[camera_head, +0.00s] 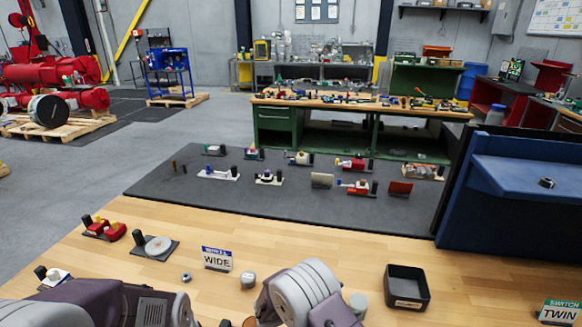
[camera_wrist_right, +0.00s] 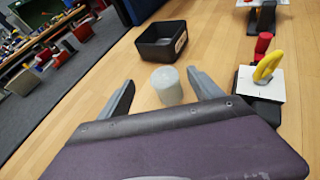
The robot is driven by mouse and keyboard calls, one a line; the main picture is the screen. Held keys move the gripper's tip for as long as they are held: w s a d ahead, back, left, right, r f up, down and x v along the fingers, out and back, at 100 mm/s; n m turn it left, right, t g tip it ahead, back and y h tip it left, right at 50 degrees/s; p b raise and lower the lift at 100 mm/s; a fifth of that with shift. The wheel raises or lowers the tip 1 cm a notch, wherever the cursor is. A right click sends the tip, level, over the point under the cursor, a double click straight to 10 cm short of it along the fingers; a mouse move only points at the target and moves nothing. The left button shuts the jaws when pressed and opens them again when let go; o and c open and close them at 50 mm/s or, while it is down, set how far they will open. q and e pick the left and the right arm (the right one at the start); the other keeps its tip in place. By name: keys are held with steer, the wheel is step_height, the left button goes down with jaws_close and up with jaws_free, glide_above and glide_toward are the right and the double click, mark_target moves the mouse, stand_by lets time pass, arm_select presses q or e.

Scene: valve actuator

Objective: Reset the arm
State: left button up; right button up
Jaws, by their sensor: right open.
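My right gripper (camera_wrist_right: 161,78) is open in the right wrist view. Its two grey fingers are spread apart, with a pale grey cylinder (camera_wrist_right: 167,88) on the wood table showing between them and no clear contact. My right arm (camera_head: 305,292) reaches in at the bottom middle of the head view, where its fingertips cannot be made out. The grey cylinder partly shows there beside the arm (camera_head: 358,301). My left arm (camera_head: 100,306) lies across the bottom left corner of the head view. My left gripper does not show.
A black open bin (camera_head: 407,287) stands right of my right arm. A WIDE sign (camera_head: 217,259), a grey nut (camera_head: 186,278) and several valve fixtures stand on the left. A blue panel (camera_head: 520,190) rises at the right. A yellow-handled valve (camera_wrist_right: 268,68) shows in the wrist view.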

steer(key=d+r+m, duration=0.1)
steer(key=d+r, duration=0.1)
steer(key=d+r+m+g, duration=0.1)
steer(key=d+r, duration=0.1)
steer(key=r, duration=0.1)
steer(key=shift+w+d+r+m, duration=0.1)
steer(key=shift+d+r+m, duration=0.1)
steer(key=shift+d+m, duration=0.2)
steer(key=s+d+r+m+g+y, duration=0.25)
steer(key=s+m+y, duration=0.2)
steer(key=s, duration=0.35)
steer(key=s+d+r+m+g+y, duration=0.1)
steer(key=s+d+m+g+y, duration=0.2)
steer(key=s+m, duration=0.4)
steer(key=s+a+f+m+t+y, duration=0.2)
steer(key=s+a+f+m+y, duration=0.1)
steer(key=a+m+y, duration=0.2)
steer(key=a+m, duration=0.2)
steer(key=a, duration=0.2)
steer(key=shift+a+f+t, duration=0.25)
steer(key=shift+t, duration=0.1)
steer(key=shift+s+r, duration=0.1)
steer(key=shift+s, duration=0.15)
steer(key=shift+w, duration=0.1)
